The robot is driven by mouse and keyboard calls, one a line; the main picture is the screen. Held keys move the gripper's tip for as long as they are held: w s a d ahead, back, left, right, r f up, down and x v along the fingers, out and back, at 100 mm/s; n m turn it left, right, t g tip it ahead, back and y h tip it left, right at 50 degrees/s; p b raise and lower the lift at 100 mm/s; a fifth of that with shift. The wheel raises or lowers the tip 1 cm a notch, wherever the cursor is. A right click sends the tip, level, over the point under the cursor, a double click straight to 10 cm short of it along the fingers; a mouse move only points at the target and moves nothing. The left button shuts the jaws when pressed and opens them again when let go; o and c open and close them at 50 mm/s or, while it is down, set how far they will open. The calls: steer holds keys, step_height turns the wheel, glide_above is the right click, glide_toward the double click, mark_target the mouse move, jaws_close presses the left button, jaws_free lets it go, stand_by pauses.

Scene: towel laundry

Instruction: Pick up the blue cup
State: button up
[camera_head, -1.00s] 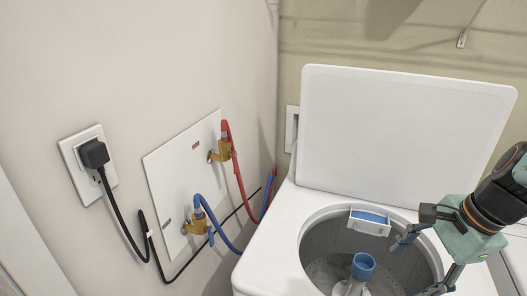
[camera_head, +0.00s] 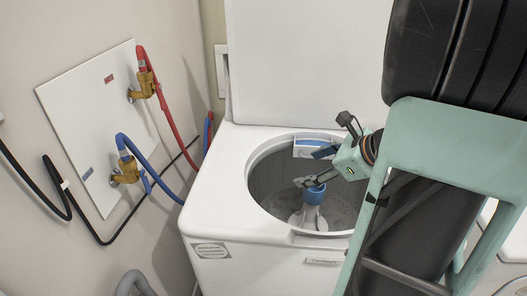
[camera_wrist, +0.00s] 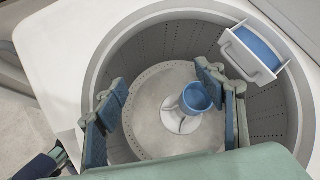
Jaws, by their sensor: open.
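The blue cup (camera_head: 314,195) is at the top of the white central post inside the washer tub. It also shows in the wrist view (camera_wrist: 196,97), its round opening facing up. My gripper (camera_head: 311,168) is open and empty over the tub, just above the cup. In the wrist view its fingers (camera_wrist: 161,78) are spread wide, and the cup appears between them, close beside the right finger. I cannot tell whether that finger touches the cup. In the head view a fingertip partly covers the cup's top.
The white washer (camera_head: 217,180) has its lid (camera_head: 295,60) raised at the back. A white dispenser with a blue inside (camera_wrist: 252,55) sits on the tub's rim near my gripper. Red (camera_head: 170,115) and blue hoses (camera_head: 150,160) hang at the left wall.

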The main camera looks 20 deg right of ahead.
steer(key=w+d+f+m+t+h+b, duration=0.2)
steer(key=w+d+f+m+t+b, duration=0.1)
steer(key=w+d+f+m+b, duration=0.25)
steer(key=m+b, duration=0.1)
steer(key=m, duration=0.1)
glide_toward(315, 187)
steer(key=w+a, duration=0.2)
steer(key=w+a+f, duration=0.1)
steer(key=w, duration=0.1)
steer(key=shift+w, duration=0.1)
steer(key=shift+n+b+x, duration=0.25)
steer(key=shift+b+x, duration=0.05)
steer(key=shift+x, duration=0.65)
steer(key=shift+t, duration=0.3)
steer(key=b+x, duration=0.1)
steer(key=x, duration=0.5)
steer(key=shift+d, duration=0.15)
steer(key=shift+c, duration=0.4)
steer(key=c, duration=1.2)
steer(key=shift+c, duration=1)
